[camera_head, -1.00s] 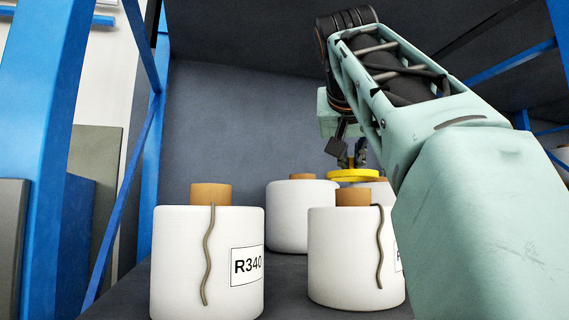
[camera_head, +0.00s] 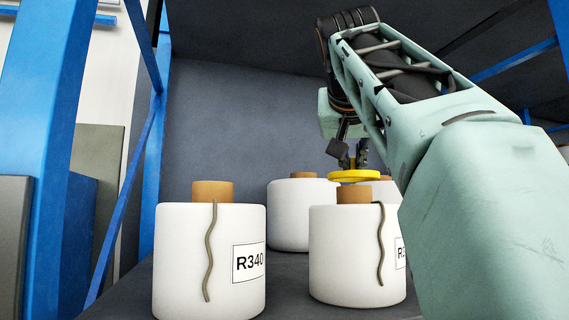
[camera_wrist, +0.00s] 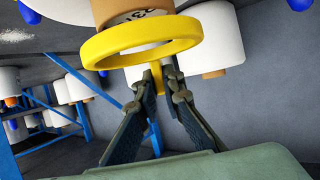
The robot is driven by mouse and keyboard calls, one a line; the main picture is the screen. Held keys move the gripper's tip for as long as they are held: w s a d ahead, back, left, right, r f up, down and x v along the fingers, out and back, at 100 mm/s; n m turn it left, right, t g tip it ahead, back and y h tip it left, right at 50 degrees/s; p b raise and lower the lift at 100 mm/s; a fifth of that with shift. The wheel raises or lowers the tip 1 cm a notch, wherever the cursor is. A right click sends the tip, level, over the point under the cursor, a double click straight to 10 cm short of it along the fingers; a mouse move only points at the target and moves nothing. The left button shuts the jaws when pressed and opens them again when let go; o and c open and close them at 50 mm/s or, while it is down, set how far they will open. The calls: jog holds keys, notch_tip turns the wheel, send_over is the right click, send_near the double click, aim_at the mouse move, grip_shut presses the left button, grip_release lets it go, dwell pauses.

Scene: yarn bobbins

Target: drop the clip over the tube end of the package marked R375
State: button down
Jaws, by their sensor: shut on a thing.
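The clip is a yellow ring (camera_head: 354,176) with a tab, and it shows large in the wrist view (camera_wrist: 140,42). My gripper (camera_wrist: 160,76) is shut on the clip's tab and holds the ring roughly level. In the head view my gripper (camera_head: 352,158) is above the right front package (camera_head: 345,255). The ring appears just above that package's brown tube end (camera_head: 354,195); the exact depth between them is unclear. This package's label (camera_head: 400,253) is partly hidden by my arm, so its full number is unreadable. In the wrist view a brown tube (camera_wrist: 118,10) shows beyond the ring.
A package marked R340 (camera_head: 208,262) stands front left. Another white package (camera_head: 300,220) stands behind, with a further one partly hidden behind the ring. Blue frame posts (camera_head: 50,130) rise at the left. A dark wall (camera_head: 240,120) closes the back.

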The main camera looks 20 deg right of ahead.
aim_at(353, 182)
jog(key=shift+f+b, duration=1.7)
jog(key=shift+f, duration=0.2)
jog(key=shift+f+b, duration=0.3)
jog(key=c, duration=2)
grip_release()
jog(key=shift+r, duration=0.15)
notch_tip(353, 182, up, 5)
jog(key=p, duration=0.4)
jog(key=shift+a, duration=0.1)
